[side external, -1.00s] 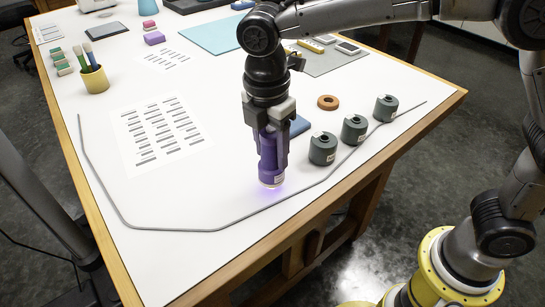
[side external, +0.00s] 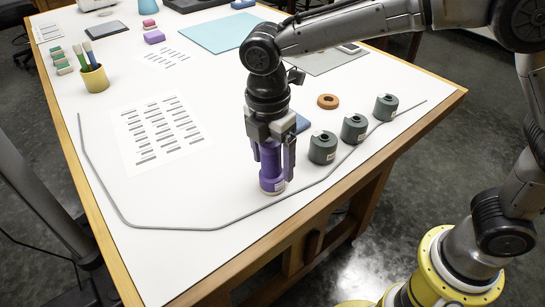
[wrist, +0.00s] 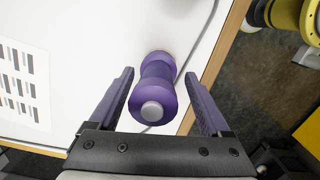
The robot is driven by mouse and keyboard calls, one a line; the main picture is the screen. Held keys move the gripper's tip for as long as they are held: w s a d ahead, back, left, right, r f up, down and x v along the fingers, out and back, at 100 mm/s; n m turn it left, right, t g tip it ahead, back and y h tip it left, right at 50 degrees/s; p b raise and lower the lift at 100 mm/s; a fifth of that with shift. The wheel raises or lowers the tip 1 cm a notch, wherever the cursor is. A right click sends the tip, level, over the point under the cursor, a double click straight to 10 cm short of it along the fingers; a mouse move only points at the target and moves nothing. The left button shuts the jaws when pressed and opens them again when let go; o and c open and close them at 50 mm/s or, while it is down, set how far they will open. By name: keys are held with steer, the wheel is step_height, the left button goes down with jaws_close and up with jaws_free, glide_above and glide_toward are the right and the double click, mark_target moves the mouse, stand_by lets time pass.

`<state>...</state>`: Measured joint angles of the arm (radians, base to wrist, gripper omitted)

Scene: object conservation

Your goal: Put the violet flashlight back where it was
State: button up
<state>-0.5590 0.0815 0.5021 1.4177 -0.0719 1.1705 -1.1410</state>
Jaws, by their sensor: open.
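The violet flashlight (side external: 271,172) stands upright on the white table top, inside the grey cable line near the front edge. In the wrist view the flashlight (wrist: 153,88) is seen from above, its round grey end facing the camera. My gripper (side external: 272,176) is above and around it, one finger on each side. In the wrist view there is a clear gap between each finger and the flashlight, so my gripper (wrist: 158,100) is open. No glow shows at the flashlight's foot.
Several dark grey cylinders (side external: 322,148) stand in a row to the right, by the grey cable (side external: 190,230). An orange ring (side external: 328,102) and a blue block (side external: 301,124) lie behind. A printed sheet (side external: 160,135) and a yellow cup with brushes (side external: 94,78) are left. The table front-left is clear.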

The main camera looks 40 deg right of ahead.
steer(key=r, duration=0.7)
steer(key=a+r, duration=0.1)
steer(key=r, duration=0.3)
steer(key=shift+r, duration=0.7)
steer(key=shift+d, duration=0.15)
steer(key=s+d+m+t+y, duration=0.1)
steer(key=s+d+m+t, duration=0.1)
steer(key=s+d+m, duration=0.6)
steer(key=s+d+m+t, duration=0.2)
steer(key=s+d+m, duration=0.25)
steer(key=d, duration=0.45)
steer(key=s+d+f+m+t, duration=0.1)
steer(key=s+d+f+m, duration=0.3)
steer(key=s+f+m, duration=0.2)
steer(key=shift+s+m, duration=0.3)
steer(key=shift+m, duration=0.35)
steer(key=shift+d, duration=0.1)
